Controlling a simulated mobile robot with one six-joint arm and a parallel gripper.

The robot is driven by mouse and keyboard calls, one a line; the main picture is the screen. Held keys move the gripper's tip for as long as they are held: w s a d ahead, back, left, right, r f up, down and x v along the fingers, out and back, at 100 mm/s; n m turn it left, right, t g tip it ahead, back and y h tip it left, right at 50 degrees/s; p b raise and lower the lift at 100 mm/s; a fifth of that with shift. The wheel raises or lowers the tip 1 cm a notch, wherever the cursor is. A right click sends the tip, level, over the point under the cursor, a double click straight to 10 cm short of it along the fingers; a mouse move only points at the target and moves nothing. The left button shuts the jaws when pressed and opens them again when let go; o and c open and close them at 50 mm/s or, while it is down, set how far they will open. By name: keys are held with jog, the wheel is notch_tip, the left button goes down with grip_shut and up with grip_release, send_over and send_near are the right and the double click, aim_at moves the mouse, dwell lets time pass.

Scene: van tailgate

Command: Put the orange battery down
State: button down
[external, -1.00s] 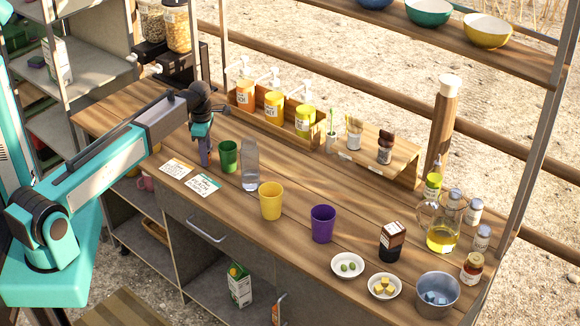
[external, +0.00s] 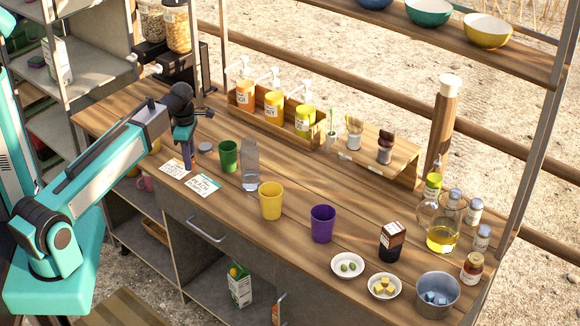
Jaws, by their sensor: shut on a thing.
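No orange battery shows clearly in the external view. My gripper (external: 187,166) points straight down at the left part of the wooden counter, beside the white card with an orange heading (external: 174,168). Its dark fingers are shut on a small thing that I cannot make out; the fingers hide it. The fingertips are very low, at or just above the counter; I cannot tell whether they touch it. The green cup (external: 228,156) and a small grey round lid (external: 205,147) are to the right of the gripper, apart from it.
A card with a teal heading (external: 205,186) lies to the right of the gripper. A clear glass (external: 250,165), a yellow cup (external: 271,201) and a purple cup (external: 322,223) stand further right. A bottle rack (external: 300,128) is behind. Free wood (external: 125,118) lies to the left.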

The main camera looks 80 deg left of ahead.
jog(key=s+d+b, duration=0.1)
jog(key=s+d, duration=0.4)
jog(key=d, duration=0.1)
jog(key=shift+d+r+b, duration=0.15)
jog(key=shift+r+b, duration=0.2)
jog(key=shift+r, duration=0.05)
dwell(0.8)
jog(key=w+a+r+m+p, duration=0.3)
jog(key=w+r+m, duration=0.6)
jog(key=w+r, duration=0.95)
jog(key=w+d+f+m+b, duration=0.1)
jog(key=w+d+f, duration=0.3)
jog(key=w, duration=0.4)
jog(key=w+d+f+m+b, duration=0.1)
jog(key=w+d+f+m, duration=0.1)
jog(key=w+d+f, duration=0.3)
jog(key=w+d+f+m+b, duration=0.1)
jog(key=w+d+f, duration=0.3)
jog(key=w, duration=0.7)
jog(key=shift+w+d+f+m, duration=0.15)
jog(key=shift+w+d+m, duration=0.2)
jog(key=shift+d, duration=0.9)
jog(key=shift+f+p, duration=0.65)
jog(key=shift+f, duration=2.45)
